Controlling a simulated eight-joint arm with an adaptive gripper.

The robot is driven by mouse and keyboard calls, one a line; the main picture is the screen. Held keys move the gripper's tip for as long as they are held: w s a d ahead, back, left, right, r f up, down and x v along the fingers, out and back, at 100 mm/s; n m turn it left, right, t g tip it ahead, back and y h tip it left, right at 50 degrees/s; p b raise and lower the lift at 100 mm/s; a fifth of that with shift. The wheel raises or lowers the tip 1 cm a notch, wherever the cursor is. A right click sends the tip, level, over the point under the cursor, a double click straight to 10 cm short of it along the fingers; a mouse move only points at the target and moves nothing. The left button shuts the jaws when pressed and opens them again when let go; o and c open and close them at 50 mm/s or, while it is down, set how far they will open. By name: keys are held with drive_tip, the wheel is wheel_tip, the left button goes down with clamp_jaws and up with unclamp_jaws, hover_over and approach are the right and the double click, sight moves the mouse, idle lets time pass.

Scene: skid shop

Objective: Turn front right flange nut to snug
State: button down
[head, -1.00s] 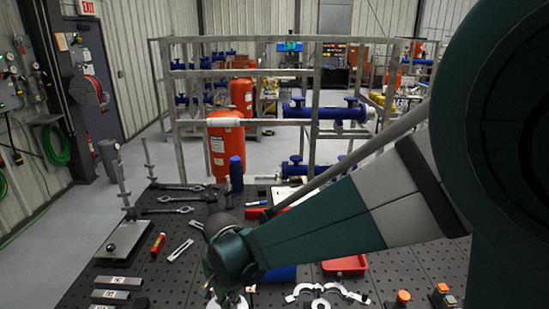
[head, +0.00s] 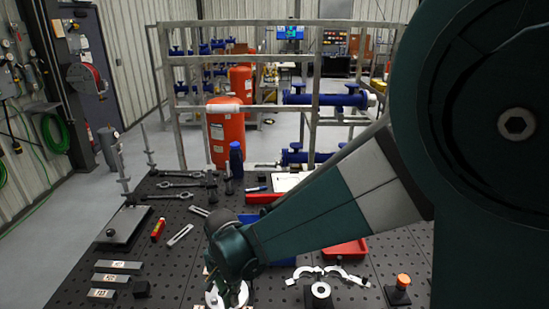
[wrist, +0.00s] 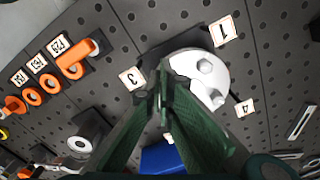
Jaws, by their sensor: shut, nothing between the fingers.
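A white round flange (wrist: 218,66) sits on a dark block on the bench, with number tags around it. Two pale hex nuts show on it in the wrist view, an upper nut (wrist: 205,64) and a lower-right nut (wrist: 217,97). I cannot tell which is the front right one. My gripper (wrist: 165,93) is shut and empty, its green fingertips together at the flange's left edge in the picture. Whether they touch it or a nut is unclear, and they hide that side. In the head view, the flange (head: 215,296) is mostly behind my gripper (head: 238,293).
Orange-and-black fixtures (wrist: 75,65) with tags stand left in the wrist view. A blue object (wrist: 160,158) lies below the fingers. In the head view, a red tray (head: 345,250), white curved clamps (head: 328,273) and an orange button (head: 403,280) are to the right; metal blocks (head: 115,267) lie left.

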wheel_tip(320, 180, down, 2)
drive_tip(key=shift+b, duration=0.65)
drive_tip(key=shift+f, duration=0.15)
drive_tip(key=shift+s+d+f+b, duration=0.15)
drive_tip(key=shift+f+b, duration=0.05)
drive_tip(key=shift+b, duration=0.1)
drive_tip(key=shift+a+b, duration=0.4)
drive_tip(key=shift+b, duration=0.15)
idle(0.3)
drive_tip(key=shift+w+a, duration=0.2)
drive_tip(key=shift+w, duration=0.1)
drive_tip(key=shift+w+a+r+b, duration=0.2)
drive_tip(key=shift+w+a+b, duration=0.3)
drive_tip(key=shift+b, duration=0.1)
idle(0.4)
drive_tip(key=shift+s+a, duration=0.25)
drive_tip(key=shift+a, duration=0.05)
drive_tip(key=shift+r, duration=0.1)
idle(0.5)
